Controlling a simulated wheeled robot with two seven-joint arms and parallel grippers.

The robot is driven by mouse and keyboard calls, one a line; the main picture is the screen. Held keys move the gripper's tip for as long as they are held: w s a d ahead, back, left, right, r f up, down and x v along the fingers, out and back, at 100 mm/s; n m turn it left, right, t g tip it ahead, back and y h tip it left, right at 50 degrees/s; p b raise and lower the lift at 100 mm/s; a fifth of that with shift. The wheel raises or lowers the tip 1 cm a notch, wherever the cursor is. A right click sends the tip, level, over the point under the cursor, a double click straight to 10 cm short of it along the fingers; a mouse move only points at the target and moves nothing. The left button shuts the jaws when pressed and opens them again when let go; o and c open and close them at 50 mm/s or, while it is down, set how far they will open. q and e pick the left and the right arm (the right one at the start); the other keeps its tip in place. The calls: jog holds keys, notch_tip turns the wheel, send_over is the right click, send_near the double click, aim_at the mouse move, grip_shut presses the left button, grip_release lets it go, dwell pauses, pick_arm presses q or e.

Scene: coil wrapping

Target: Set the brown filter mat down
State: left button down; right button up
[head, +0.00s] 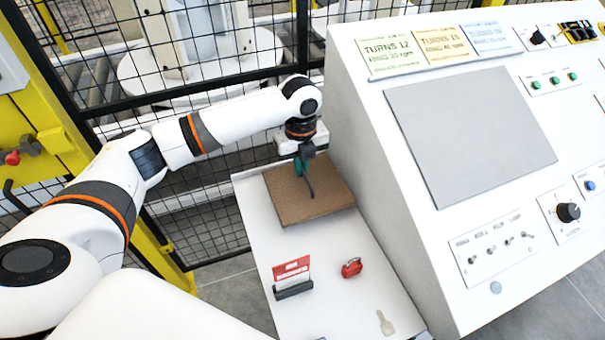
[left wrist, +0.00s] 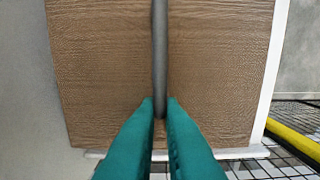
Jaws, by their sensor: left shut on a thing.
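The brown filter mat (head: 290,200) is a flat brown slab with a dark grey bar-like handle (head: 309,184) across it. It is over the far end of the white shelf (head: 247,215), roughly flat; I cannot tell whether it touches the shelf. My left gripper (head: 303,168) points down above the mat, its teal fingers shut on the handle. In the left wrist view the mat (left wrist: 215,70) fills most of the picture, with the handle (left wrist: 160,55) running between the fingertips (left wrist: 160,105). My right gripper is not in view.
A white sloped console (head: 370,170) stands right beside the shelf. Nearer on the shelf are a red-and-white card in a dark holder (head: 292,278), a red padlock (head: 351,268) and a key-shaped tag (head: 385,323). A black mesh fence (head: 205,210) stands behind and left.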

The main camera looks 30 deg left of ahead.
aim_at(303, 170)
pick_arm(q)
notch_tip(303, 170, down, 3)
jog(key=shift+s+p, duration=0.1)
jog(key=shift+p, duration=0.25)
jog(key=shift+d+f+p, duration=0.1)
jog(key=shift+f+p, duration=0.25)
jog(key=shift+w+d+f, duration=0.1)
jog(key=shift+w+f, duration=0.15)
jog(key=shift+f, duration=0.1)
jog(key=shift+f, duration=0.1)
jog(key=c, duration=1.6)
grip_release()
jog(key=shift+o, duration=0.2)
notch_tip(303, 170, up, 12)
jog(key=shift+r+b, duration=0.15)
jog(key=shift+b, duration=1.1)
